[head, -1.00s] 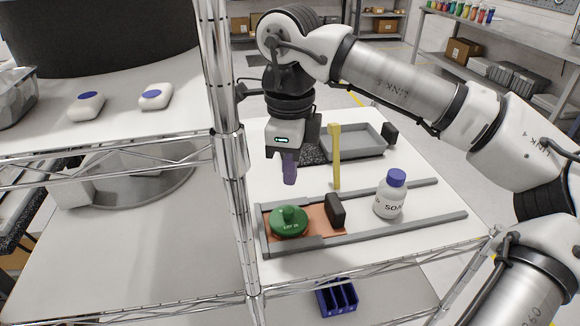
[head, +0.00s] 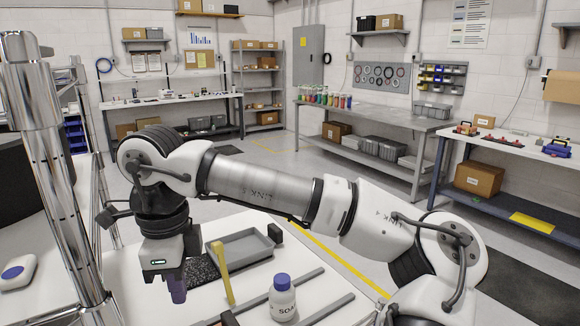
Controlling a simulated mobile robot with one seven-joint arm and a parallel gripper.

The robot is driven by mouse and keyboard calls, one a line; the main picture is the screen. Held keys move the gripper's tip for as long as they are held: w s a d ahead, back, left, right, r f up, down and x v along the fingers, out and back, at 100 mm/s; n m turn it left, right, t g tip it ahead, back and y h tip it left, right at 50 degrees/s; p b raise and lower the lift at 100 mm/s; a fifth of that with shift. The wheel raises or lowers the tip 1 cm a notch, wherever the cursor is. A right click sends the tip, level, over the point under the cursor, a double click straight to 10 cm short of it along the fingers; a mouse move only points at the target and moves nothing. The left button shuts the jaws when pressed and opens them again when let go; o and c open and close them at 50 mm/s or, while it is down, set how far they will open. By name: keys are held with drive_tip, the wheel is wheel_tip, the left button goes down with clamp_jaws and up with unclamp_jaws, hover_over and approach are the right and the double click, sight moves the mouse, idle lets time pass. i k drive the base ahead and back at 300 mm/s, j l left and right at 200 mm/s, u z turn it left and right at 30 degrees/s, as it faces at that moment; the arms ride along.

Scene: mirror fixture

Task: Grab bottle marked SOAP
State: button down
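The SOAP bottle (head: 283,302) is white with a blue cap and stands upright on the white table between two grey rails, at the bottom of the head view.
A yellow upright post (head: 222,272) stands between my gripper and the bottle. A grey tray (head: 242,247) lies behind. A chrome rack post (head: 58,170) rises at left. A white blue-topped object (head: 17,272) sits at far left.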

sight(282, 306)
drive_tip(key=k+l, duration=0.15)
drive_tip(key=l, duration=0.25)
drive_tip(key=k+l, duration=0.2)
drive_tip(key=l, duration=0.15)
drive_tip(key=k+l, duration=0.15)
drive_tip(key=l, duration=0.25)
